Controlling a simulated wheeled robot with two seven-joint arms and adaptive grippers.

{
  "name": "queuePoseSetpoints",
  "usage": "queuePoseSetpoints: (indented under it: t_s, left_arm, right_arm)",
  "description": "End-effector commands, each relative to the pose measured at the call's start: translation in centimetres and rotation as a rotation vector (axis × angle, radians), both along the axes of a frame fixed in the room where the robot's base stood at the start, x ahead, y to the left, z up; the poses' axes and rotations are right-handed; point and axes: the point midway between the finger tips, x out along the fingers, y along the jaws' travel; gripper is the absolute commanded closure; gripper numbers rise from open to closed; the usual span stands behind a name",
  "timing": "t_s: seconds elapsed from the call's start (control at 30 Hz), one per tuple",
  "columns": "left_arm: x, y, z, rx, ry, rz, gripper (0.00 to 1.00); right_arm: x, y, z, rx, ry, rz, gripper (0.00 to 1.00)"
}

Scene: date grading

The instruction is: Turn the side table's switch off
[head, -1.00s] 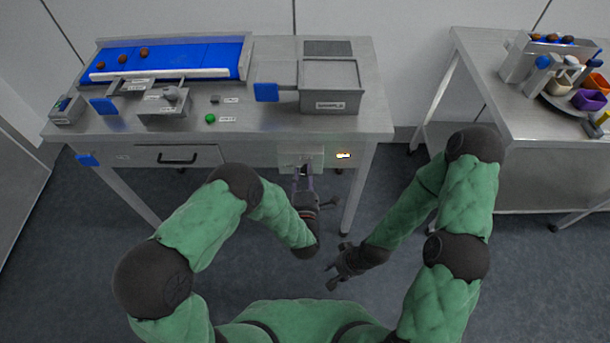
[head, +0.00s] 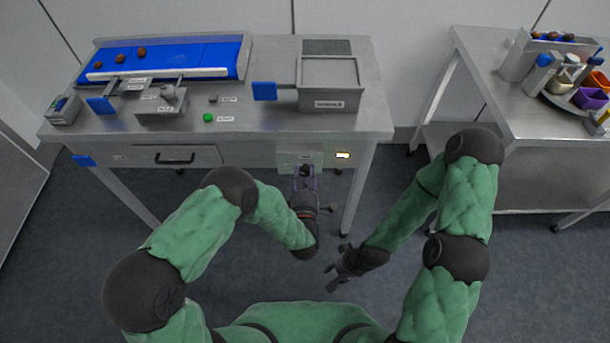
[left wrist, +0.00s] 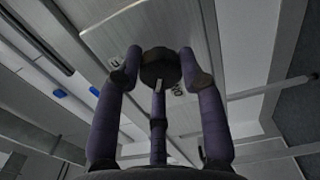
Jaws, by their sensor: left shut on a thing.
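The side table's switch is a dark round knob with a pale pointer mark (left wrist: 158,68), set on a light plate (head: 290,157) on the front of the metal table. In the left wrist view, part of the marking beside the knob is hidden. My left gripper (head: 304,178) is in front of the plate, its purple-grey fingers closed around the knob; they also show in the left wrist view (left wrist: 158,80). My right gripper (head: 338,276) hangs empty above the floor, away from both tables; its fingers look spread.
A small lit display (head: 343,155) is right of the plate. The table (head: 270,125) carries a blue conveyor (head: 200,56) with several dates, a green button (head: 208,117) and a lidded box (head: 329,92). A drawer (head: 200,154) is at left. A second table (head: 550,150) stands at right.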

Motion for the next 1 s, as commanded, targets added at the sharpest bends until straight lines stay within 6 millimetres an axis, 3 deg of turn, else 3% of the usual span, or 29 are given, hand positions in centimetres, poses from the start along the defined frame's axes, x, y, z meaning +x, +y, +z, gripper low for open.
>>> queuePoseSetpoints:
  t_s: [0.03,1.0]
  left_arm:
    - [-0.38,0.41,-0.85,0.049,0.020,0.008,0.93]
    - [-0.25,0.36,-0.09,0.898,0.013,0.011,0.95]
  right_arm:
    - [0.00,0.00,-0.21,0.000,0.000,0.000,0.60]
    - [0.00,0.00,-1.19,0.000,0.000,0.000,0.60]
